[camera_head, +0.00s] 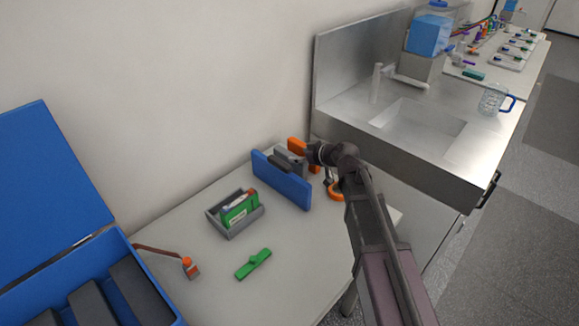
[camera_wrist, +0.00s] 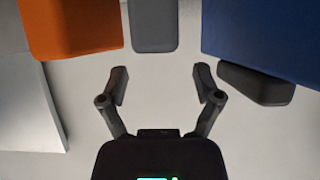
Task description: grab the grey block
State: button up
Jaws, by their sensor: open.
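In the wrist view the grey block (camera_wrist: 153,24) is at the top centre, between an orange block (camera_wrist: 72,25) on the left and a blue block (camera_wrist: 268,35) on the right. My gripper (camera_wrist: 160,83) is open and empty, its fingers spread apart below the grey block in the picture. The fingertips do not touch it. The upper part of the grey block is cut off by the frame edge. In the head view the grey block stands behind the blue panel (camera_head: 281,182), close to my wrist and partly hidden.
A dark block (camera_wrist: 255,84) lies against the blue one, right of my right finger. In the head view a grey tray (camera_head: 234,229), a green piece (camera_head: 254,264) and a blue case (camera_head: 50,185) are to the left. The steel sink (camera_head: 419,125) is to the right.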

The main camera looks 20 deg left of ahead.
aim_at(292, 155)
jog(key=shift+b+x, duration=1.45)
jog(key=shift+x, duration=1.15)
jog(key=shift+d+f, duration=0.1)
jog(key=shift+f, duration=0.05)
jog(key=c, duration=0.9)
